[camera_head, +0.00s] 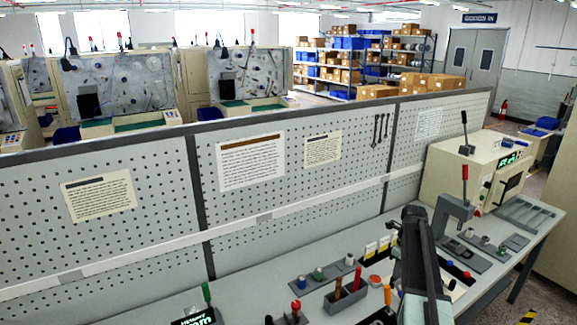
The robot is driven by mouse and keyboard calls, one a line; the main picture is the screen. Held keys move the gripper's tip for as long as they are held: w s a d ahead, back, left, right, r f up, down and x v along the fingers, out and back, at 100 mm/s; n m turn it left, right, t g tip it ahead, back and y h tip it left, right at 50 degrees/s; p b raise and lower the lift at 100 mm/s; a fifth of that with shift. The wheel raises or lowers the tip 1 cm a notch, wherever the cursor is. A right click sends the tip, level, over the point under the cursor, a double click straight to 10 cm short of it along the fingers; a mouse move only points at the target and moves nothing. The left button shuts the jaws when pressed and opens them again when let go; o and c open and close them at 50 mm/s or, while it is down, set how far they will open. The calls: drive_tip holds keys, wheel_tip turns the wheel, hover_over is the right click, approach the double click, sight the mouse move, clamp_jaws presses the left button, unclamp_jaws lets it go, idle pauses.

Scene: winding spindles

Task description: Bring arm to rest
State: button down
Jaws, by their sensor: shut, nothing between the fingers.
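My dark arm (424,270) rises from the bottom edge, right of centre, and stands in front of the workbench (240,291). Its upper end is near the foot of a grey lever press (455,210). I cannot make out my gripper or its fingers in this view. The arm hides part of the bench top behind it.
A grey holder (346,301) with coloured-handled tools stands left of my arm. A cream machine (470,172) with a green display stands at the bench's right end. A pegboard panel (300,205) runs along the back. Bare bench top shows at the left.

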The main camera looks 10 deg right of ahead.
drive_tip(key=a+f+n+b, duration=0.2)
drive_tip(key=a+f+b, duration=0.4)
drive_tip(key=a, duration=0.7)
drive_tip(key=s+a+f+n+b, duration=0.2)
drive_tip(key=s+a+f+n, duration=0.1)
drive_tip(key=a, duration=0.3)
drive_tip(key=s+a+f+n+b, duration=0.2)
drive_tip(key=s+a+f+n, duration=0.1)
drive_tip(key=s+a+n, duration=0.2)
drive_tip(key=s+a+f+n+b, duration=0.3)
drive_tip(key=s+a+n, duration=0.1)
drive_tip(key=a+n, duration=0.2)
drive_tip(key=shift+s+a, duration=0.15)
drive_tip(key=shift+a, duration=0.25)
drive_tip(key=s+n, duration=0.1)
drive_tip(key=n, duration=0.3)
drive_tip(key=s+n, duration=0.1)
drive_tip(key=n, duration=0.3)
drive_tip(key=s+n, duration=0.2)
drive_tip(key=n, duration=0.2)
drive_tip(key=shift+r+h, duration=0.25)
drive_tip(key=shift+h, duration=0.05)
